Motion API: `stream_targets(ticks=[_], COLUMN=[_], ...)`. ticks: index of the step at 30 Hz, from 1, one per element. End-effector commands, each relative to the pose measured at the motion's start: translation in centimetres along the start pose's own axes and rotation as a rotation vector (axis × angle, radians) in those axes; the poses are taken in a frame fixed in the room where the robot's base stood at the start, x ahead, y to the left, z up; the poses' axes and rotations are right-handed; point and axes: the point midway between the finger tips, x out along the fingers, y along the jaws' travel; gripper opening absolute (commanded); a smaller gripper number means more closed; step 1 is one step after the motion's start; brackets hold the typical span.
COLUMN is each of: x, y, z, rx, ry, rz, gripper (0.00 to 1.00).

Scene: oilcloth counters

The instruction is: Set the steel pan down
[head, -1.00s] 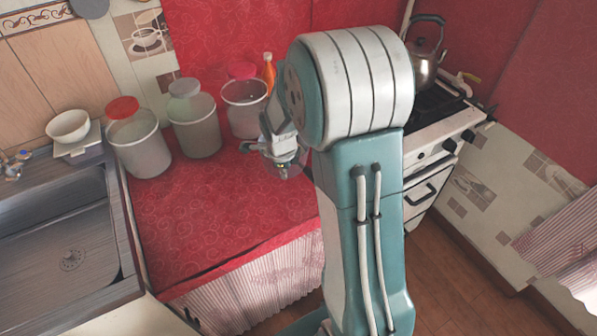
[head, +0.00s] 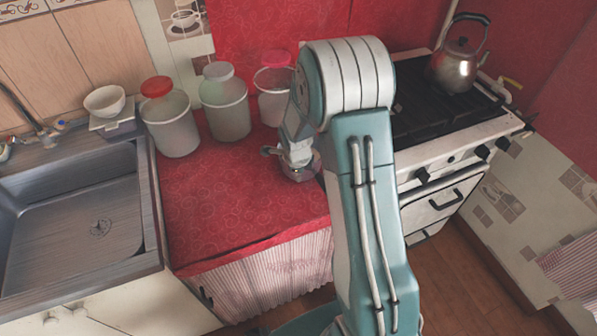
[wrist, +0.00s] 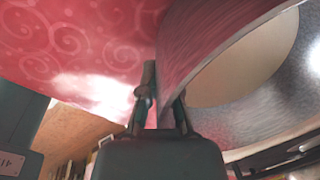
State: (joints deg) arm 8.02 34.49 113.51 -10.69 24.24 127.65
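The steel pan (head: 301,175) shows only in part in the head view, low over the right part of the red counter (head: 215,205), partly hidden by my gripper (head: 297,158). In the wrist view the pan's curved metal wall (wrist: 205,45) and pale inside fill the right side. My gripper (wrist: 160,108) has its fingers on either side of the pan's wall near the rim, shut on it. The red patterned cloth is close by on the left of the wrist view. I cannot tell whether the pan's base touches the cloth.
Several lidded jars stand along the counter's back, one with a red lid (head: 157,87). The sink (head: 85,220) is at left, with a white bowl (head: 105,101) behind. A stove (head: 440,140) with a kettle (head: 456,67) is at right. The counter's front left is clear.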

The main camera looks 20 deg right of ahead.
Motion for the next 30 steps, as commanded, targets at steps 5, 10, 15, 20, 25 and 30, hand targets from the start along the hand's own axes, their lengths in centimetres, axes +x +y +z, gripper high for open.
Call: stream_targets(ticks=[5, 10, 15, 20, 25, 30], x=[0.1, 0.1, 0.1, -0.3, -3.0, -6.7], y=[0.0, 0.0, 0.0, -0.1, -0.1, -0.1], z=[0.0, 0.0, 0.0, 0.1, 0.1, 0.1], rx=[0.000, 0.000, 0.000, 0.000, 0.001, 0.000], ry=[0.000, 0.000, 0.000, -0.001, -0.003, -0.002], rz=[0.000, 0.001, 0.001, -0.001, -0.004, -0.003], gripper=[0.17, 0.43, 0.43, 0.43, 0.43, 0.43])
